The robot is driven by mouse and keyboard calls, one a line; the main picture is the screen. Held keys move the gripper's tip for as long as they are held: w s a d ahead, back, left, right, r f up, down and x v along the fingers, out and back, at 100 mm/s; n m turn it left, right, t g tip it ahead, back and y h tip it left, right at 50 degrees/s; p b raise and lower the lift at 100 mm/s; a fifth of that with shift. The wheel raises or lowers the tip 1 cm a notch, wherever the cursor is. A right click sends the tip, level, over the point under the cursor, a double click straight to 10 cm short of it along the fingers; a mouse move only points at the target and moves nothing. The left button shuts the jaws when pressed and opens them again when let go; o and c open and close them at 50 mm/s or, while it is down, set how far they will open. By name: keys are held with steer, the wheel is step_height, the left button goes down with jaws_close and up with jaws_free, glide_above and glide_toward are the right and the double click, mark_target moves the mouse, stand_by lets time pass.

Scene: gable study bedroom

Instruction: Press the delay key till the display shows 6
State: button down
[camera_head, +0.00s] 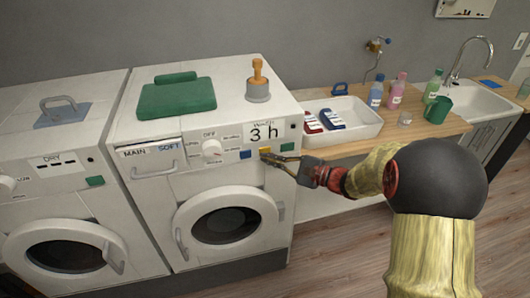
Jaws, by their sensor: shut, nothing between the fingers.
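The washing machine (150,128) stands in the middle of the view, and its display (263,132) reads "3 h" under small lettering. Below the display is a row of keys: a blue key (245,155), a yellow key (265,150) and a green key (287,147). I cannot read a delay label on any of them. My gripper (268,157) is shut and empty, reaching in from the right. Its fingertips are at the yellow key, just under it in the picture; I cannot tell whether they touch it.
A dial (212,148) and an open-topped drawer front marked MAIN and SOFT (152,152) are left of the keys. A green folded item (178,98) and an orange-handled stamp-like object (258,85) sit on top. A dryer (58,145) stands left; a white tray (365,128) lies right.

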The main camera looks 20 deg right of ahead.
steer(key=shift+w, duration=0.15)
steer(key=shift+w, duration=0.3)
steer(key=shift+w, duration=0.35)
stand_by(1.0)
steer(key=shift+s, duration=0.75)
steer(key=shift+s, duration=0.1)
steer(key=shift+s, duration=2.45)
